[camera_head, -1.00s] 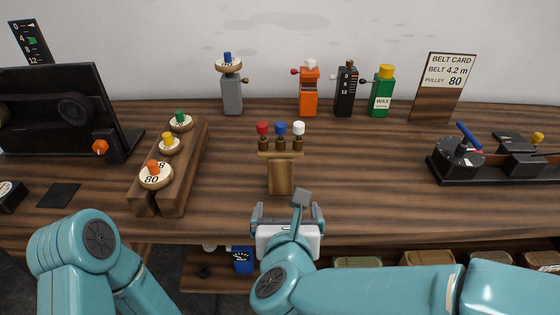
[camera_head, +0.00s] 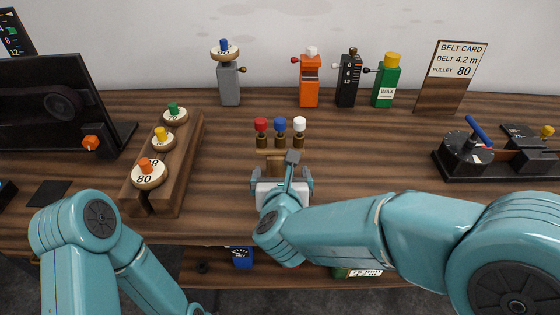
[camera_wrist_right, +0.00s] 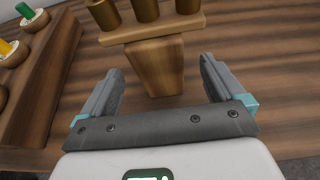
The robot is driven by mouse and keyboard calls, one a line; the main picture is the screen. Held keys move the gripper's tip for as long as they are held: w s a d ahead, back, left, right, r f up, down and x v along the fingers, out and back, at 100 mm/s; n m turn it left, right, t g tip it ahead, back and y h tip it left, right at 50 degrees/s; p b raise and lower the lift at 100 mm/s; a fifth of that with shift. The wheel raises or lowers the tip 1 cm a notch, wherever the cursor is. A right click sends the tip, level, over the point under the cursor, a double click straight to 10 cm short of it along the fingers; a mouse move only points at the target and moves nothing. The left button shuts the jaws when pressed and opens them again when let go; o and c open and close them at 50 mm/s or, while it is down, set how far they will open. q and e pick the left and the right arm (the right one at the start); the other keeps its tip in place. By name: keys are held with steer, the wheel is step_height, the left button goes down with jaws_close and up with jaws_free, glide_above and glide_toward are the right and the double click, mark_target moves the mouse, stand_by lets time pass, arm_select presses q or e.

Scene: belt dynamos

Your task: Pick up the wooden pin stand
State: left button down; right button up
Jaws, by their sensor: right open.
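The wooden pin stand (camera_head: 275,154) is on the workbench, a light wooden post with a crossbar on top. It carries a red, a blue and a white pin with dark brass lower parts. My right gripper (camera_head: 282,172) is at its near side and hides most of the post in the head view. In the right wrist view the post (camera_wrist_right: 156,66) shows upright in the gap between the two open fingers (camera_wrist_right: 161,72), with bare space on both sides. The fingers do not touch it. My left arm shows at the lower left, but its gripper is out of view.
A dark wooden rack (camera_head: 187,167) with several labelled pulleys stands to the left. Grey (camera_head: 229,85), orange (camera_head: 309,86), black (camera_head: 347,85) and green (camera_head: 385,87) units stand behind. The belt card (camera_head: 452,78) and a dynamo device (camera_head: 463,157) are at right. Bench around the stand is clear.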

mark_target(280, 164)
steer(key=shift+w+d+f, duration=0.1)
steer(key=shift+w+f, duration=0.15)
steer(key=shift+w, duration=0.2)
steer(key=p+x, duration=0.1)
steer(key=x, duration=0.4)
steer(key=shift+w+f+p, duration=0.15)
steer(key=shift+w+p, duration=0.15)
steer(key=shift+w, duration=0.05)
steer(key=shift+s+a, duration=0.15)
steer(key=shift+a, duration=0.05)
steer(key=c, duration=1.5)
